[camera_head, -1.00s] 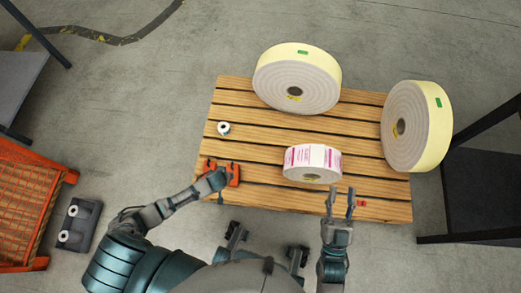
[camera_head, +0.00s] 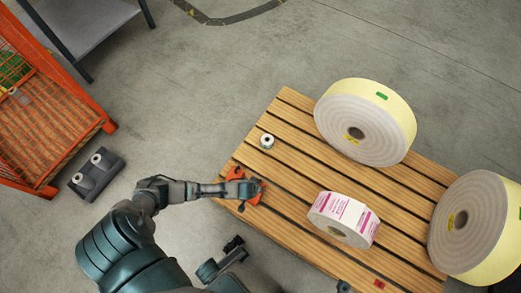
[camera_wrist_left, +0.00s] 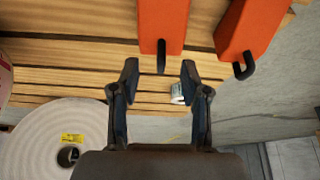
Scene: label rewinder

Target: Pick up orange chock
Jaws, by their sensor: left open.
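An orange chock (camera_head: 236,174) lies at the left corner of the slatted wooden pallet, with a second orange piece (camera_head: 257,196) close beside it. In the left wrist view two orange blocks, a nearer one (camera_wrist_left: 163,22) and one to the right (camera_wrist_left: 248,25), each end in a black hook. My left gripper (camera_wrist_left: 160,68) is open and empty, with the left block's hook close to the gap between its fingertips. In the head view this gripper (camera_head: 254,188) is over the chocks and partly hides them.
A small white roll (camera_head: 267,141), a pink-printed label roll (camera_head: 343,219) and a small red item (camera_head: 379,284) are on the pallet (camera_head: 300,190). Large cream rolls (camera_head: 365,120) stand at the right. An orange mesh crate (camera_head: 50,130) and grey block (camera_head: 95,175) are left.

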